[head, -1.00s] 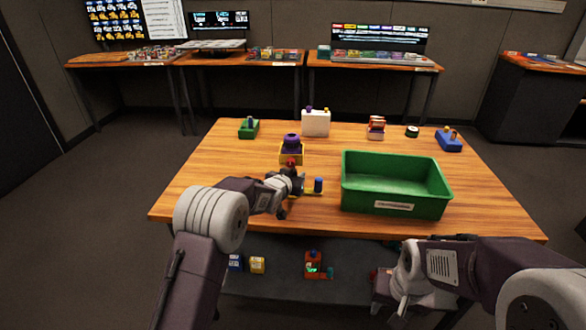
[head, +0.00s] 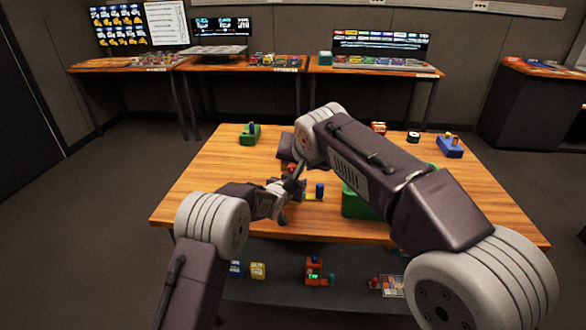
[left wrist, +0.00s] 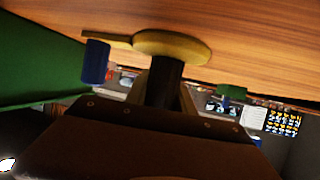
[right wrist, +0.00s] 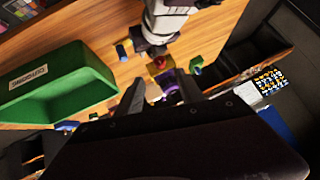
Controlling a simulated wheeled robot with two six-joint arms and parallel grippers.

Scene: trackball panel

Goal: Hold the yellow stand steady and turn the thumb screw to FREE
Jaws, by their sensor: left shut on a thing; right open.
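The yellow stand (left wrist: 185,48) shows in the left wrist view as a round base on the table with a dark post and a bar carrying a blue peg (left wrist: 95,62). My left gripper (head: 287,189) is shut on the dark post. A red knob (right wrist: 160,62), which looks like the thumb screw, sits by the left gripper in the right wrist view; its FREE marking is not readable. My right gripper (right wrist: 160,82) is open and points down towards the knob, with no contact visible.
A purple ball (right wrist: 171,86) in a yellow holder stands behind the knob. A green bin (right wrist: 62,85) is to the right of the stand in the head view, partly hidden by my right arm.

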